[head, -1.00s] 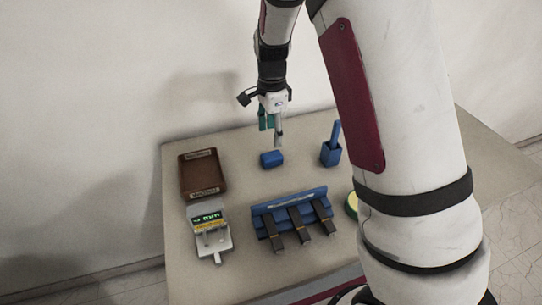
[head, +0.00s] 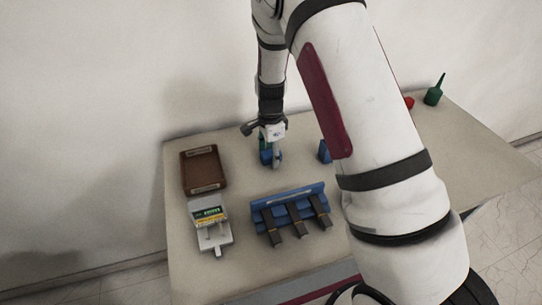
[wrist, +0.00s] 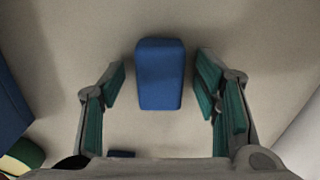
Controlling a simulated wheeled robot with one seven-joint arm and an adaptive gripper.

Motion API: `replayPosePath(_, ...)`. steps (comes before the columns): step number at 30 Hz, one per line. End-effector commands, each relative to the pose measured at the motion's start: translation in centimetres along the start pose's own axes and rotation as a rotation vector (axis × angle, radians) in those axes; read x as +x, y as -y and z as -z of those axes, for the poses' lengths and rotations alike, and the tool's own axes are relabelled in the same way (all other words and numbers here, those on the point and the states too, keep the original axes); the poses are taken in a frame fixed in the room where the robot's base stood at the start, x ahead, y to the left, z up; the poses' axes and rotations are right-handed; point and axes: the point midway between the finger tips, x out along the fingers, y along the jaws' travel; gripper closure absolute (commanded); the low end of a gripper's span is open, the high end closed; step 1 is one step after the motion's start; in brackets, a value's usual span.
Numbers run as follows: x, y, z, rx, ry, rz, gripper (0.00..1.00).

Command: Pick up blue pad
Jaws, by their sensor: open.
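The blue pad (wrist: 160,75) lies on the table and shows whole in the wrist view, between the two green-lined fingers of my gripper (wrist: 160,88). My gripper is open, with a gap on each side of the pad. The exact height of the fingertips over the table is hard to tell.
A brown tray (head: 184,170) stands to the left. A small white device with a green label (head: 211,233) and a blue rack with several dark pieces (head: 262,200) are in front. A green bottle (head: 433,96) stands at far right.

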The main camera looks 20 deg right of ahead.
Motion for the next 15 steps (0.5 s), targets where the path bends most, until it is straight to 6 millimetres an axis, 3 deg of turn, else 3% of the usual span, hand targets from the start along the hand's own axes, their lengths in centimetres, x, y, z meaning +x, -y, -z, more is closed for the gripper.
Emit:
replayPosePath(2, -0.01, 0.01, 0.01, 0.000, 0.000, 0.000, 0.43)
replayPosePath(3, -0.01, 0.01, 0.01, 0.000, 0.000, 0.000, 0.48)
replayPosePath(8, -0.02, 0.00, 0.02, 0.000, 0.000, 0.000, 0.82)
replayPosePath(15, -0.03, 0.00, 0.02, 0.000, 0.000, -0.001, 0.82)
